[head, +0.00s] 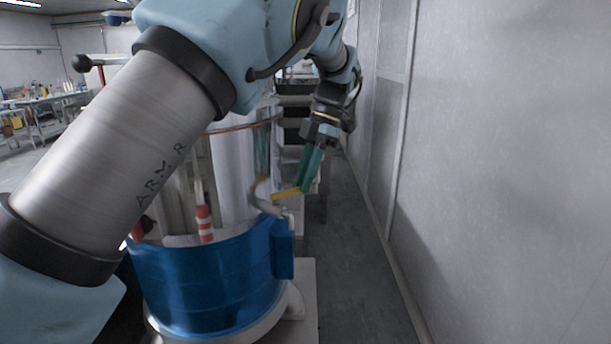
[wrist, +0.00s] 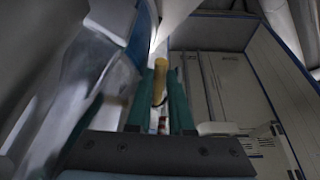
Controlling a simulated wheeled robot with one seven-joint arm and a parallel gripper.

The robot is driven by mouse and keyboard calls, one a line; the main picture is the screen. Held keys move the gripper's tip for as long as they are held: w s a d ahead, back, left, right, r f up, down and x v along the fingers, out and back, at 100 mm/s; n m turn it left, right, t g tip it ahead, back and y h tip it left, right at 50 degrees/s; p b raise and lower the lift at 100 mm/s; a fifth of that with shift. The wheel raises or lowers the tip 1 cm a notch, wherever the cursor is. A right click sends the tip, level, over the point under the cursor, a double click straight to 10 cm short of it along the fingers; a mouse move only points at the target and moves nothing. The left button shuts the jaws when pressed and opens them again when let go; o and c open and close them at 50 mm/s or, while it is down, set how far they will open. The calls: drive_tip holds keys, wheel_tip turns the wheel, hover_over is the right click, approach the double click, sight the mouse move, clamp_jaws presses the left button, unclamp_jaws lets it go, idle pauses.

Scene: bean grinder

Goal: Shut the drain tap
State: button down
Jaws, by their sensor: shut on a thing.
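My gripper (head: 303,186) reaches down from the upper right in the head view, with its two green fingers beside the steel vessel. It is shut on the yellow lever (head: 286,194), which appears to be the drain tap's handle. A curved tap-like piece (head: 264,200) sits at the lever's left end, near the vessel. In the wrist view the yellow lever (wrist: 160,75) stands between the green fingers (wrist: 163,92). The wrist view is dark, and the fingers hide part of the lever. I cannot tell the tap's inner state.
A shiny steel cylinder (head: 232,170) stands behind a curved blue guard (head: 210,285). A red-and-white striped post (head: 204,224) stands inside the guard. A grey wall (head: 510,170) closes the right side. The floor strip (head: 360,270) between machine and wall is clear. Cluttered benches (head: 50,98) are far left.

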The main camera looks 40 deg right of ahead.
drive_tip(key=c, duration=0.8)
unclamp_jaws()
drive_tip(key=v, duration=1)
drive_tip(key=shift+r+b, duration=0.35)
drive_tip(key=shift+r, duration=0.05)
drive_tip(key=shift+d, duration=0.1)
